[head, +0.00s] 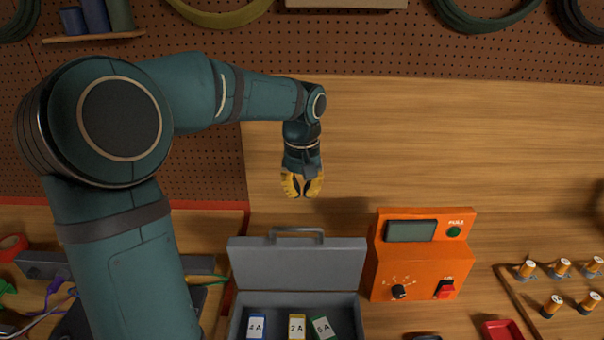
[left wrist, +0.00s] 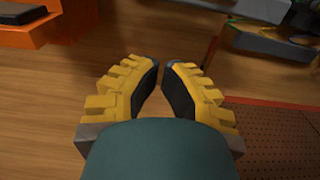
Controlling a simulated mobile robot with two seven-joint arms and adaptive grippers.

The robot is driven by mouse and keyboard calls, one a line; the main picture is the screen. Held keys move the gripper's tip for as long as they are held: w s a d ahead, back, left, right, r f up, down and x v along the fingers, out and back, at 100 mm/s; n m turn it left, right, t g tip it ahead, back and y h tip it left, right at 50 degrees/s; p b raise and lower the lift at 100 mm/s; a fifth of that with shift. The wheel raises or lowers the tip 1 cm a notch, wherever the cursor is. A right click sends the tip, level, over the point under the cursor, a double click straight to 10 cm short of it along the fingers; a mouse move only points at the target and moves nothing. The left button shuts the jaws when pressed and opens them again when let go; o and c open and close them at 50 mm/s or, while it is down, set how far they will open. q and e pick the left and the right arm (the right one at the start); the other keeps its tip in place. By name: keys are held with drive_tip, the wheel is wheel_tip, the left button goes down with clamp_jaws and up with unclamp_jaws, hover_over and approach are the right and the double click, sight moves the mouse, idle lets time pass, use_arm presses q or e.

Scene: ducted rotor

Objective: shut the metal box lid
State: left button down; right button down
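The metal box (head: 361,317) stands at the lower middle of the head view, its near part cut off by the bottom edge. Its grey lid (head: 297,265) stands raised at the back, with a handle (head: 297,235) on its top edge. My left gripper (head: 302,194) is beyond the lid, above the wooden surface, apart from the handle in the picture. In the left wrist view its yellow fingers (left wrist: 161,66) have a narrow gap between the tips and nothing in it. My right gripper is not in view.
An orange meter (head: 385,262) stands just right of the box. Labelled packs (head: 297,327) lie inside the box. Cables and tools (head: 60,295) crowd the left. Several small cylinders (head: 560,268) stand at the right. The wood behind the meter is clear.

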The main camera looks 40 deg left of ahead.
use_arm(q)
drive_tip(key=shift+s+d+f, duration=0.6)
drive_tip(key=shift+s+f, duration=0.1)
drive_tip(key=shift+f, duration=0.2)
drive_tip(key=shift+s+d+f, duration=0.6)
drive_tip(key=shift+s+f, duration=0.1)
drive_tip(key=shift+f, duration=0.15)
